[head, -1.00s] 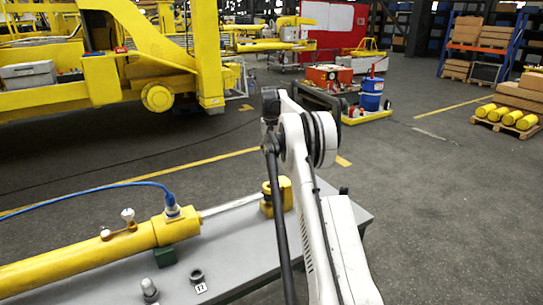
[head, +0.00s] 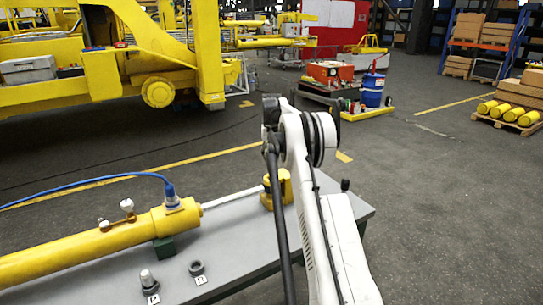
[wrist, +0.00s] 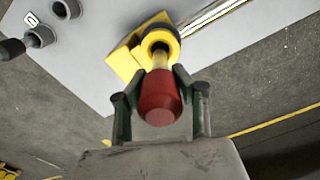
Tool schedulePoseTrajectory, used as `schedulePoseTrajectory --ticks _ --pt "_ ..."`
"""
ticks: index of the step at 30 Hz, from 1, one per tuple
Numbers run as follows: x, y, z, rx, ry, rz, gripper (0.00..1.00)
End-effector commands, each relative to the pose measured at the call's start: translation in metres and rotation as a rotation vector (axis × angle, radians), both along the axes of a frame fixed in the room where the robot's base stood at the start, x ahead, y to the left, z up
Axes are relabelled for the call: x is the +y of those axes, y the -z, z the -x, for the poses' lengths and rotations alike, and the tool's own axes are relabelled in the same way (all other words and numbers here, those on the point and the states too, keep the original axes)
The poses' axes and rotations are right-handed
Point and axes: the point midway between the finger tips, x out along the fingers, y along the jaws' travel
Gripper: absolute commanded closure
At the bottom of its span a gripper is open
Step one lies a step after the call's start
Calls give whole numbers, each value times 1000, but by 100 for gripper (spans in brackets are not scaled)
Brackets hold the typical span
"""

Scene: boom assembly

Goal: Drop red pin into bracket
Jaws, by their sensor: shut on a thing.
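The red pin (wrist: 160,100) is between the fingers of my gripper (wrist: 160,82) in the wrist view. My gripper is shut on its red head. Its pale gold shaft (wrist: 160,58) points at the round eye of the yellow bracket (wrist: 126,56). The shaft overlaps the eye in the picture; I cannot tell whether its tip is inside the hole or just above it. In the head view the bracket (head: 284,183) stands on the grey bench (head: 235,232), at the end of a silver rod. There, my arm hides the gripper and pin.
A yellow cylinder (head: 90,246) with a blue hose (head: 90,181) lies along the bench. A grey pin (head: 147,279) and a ring holder (head: 197,268) stand in front. In the wrist view, two ring holders (wrist: 40,36) (wrist: 67,8) and a black knob (wrist: 12,49) lie left of the bracket.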

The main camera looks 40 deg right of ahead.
Motion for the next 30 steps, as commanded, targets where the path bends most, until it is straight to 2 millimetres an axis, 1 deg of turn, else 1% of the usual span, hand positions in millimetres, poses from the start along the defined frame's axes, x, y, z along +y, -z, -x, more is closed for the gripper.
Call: schedulePoseTrajectory --ticks 1,30 --pt "0 6 0 0 0 0 100" --pt "0 78 0 0 0 0 100"
